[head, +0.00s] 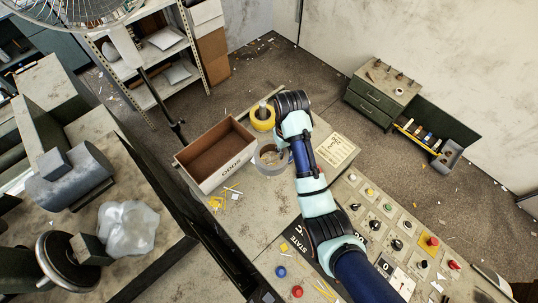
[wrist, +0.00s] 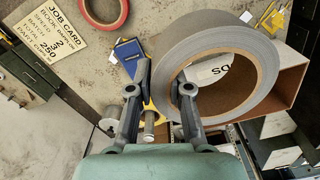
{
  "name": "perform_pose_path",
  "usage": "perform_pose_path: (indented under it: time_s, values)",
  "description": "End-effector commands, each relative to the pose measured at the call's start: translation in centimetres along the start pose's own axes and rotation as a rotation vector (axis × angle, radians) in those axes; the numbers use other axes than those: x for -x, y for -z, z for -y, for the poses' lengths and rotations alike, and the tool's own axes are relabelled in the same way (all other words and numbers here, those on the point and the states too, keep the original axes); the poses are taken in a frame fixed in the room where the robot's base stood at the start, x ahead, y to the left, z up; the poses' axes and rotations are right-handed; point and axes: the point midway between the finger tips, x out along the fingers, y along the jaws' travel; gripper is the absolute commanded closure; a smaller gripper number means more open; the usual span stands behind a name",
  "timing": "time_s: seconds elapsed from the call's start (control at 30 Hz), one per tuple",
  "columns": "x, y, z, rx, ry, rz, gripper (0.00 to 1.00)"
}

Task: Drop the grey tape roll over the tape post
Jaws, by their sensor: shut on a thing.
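The grey tape roll (wrist: 215,45) is large in the wrist view, and it shows beside my arm in the head view (head: 262,160). My gripper (wrist: 160,90) is shut on the roll's wall, with one finger outside it and the other in its hole. The tape post (wrist: 150,124) shows as a short metal cylinder between the fingers, beyond the roll. In the head view the post (head: 262,105) stands at the bench's far end, and a yellow tape roll (head: 262,124) appears to sit around it. The grey roll is apart from the post and partly hides the yellow roll in the wrist view.
An open carton marked ODDS (head: 225,175) stands left of the grey roll. A job card (head: 335,151) lies right of my arm, and a red tape roll (wrist: 104,12) shows in the wrist view. A panel of buttons and knobs (head: 395,225) fills the bench's right side.

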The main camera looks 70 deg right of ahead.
Motion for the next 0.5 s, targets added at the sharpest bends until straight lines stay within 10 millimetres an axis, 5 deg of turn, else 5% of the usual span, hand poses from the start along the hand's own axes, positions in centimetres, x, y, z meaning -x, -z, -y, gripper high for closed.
perform_pose_path:
  time_s: [0.1,0.27,0.5]
  values:
    - [-0.3,-0.6,-1.8,-0.030,0.001,-0.001,1.00]
    - [-0.7,-0.7,-2.0,-0.034,0.000,-0.001,1.00]
    - [-7.3,-0.7,-2.0,-0.033,0.000,-0.001,1.00]
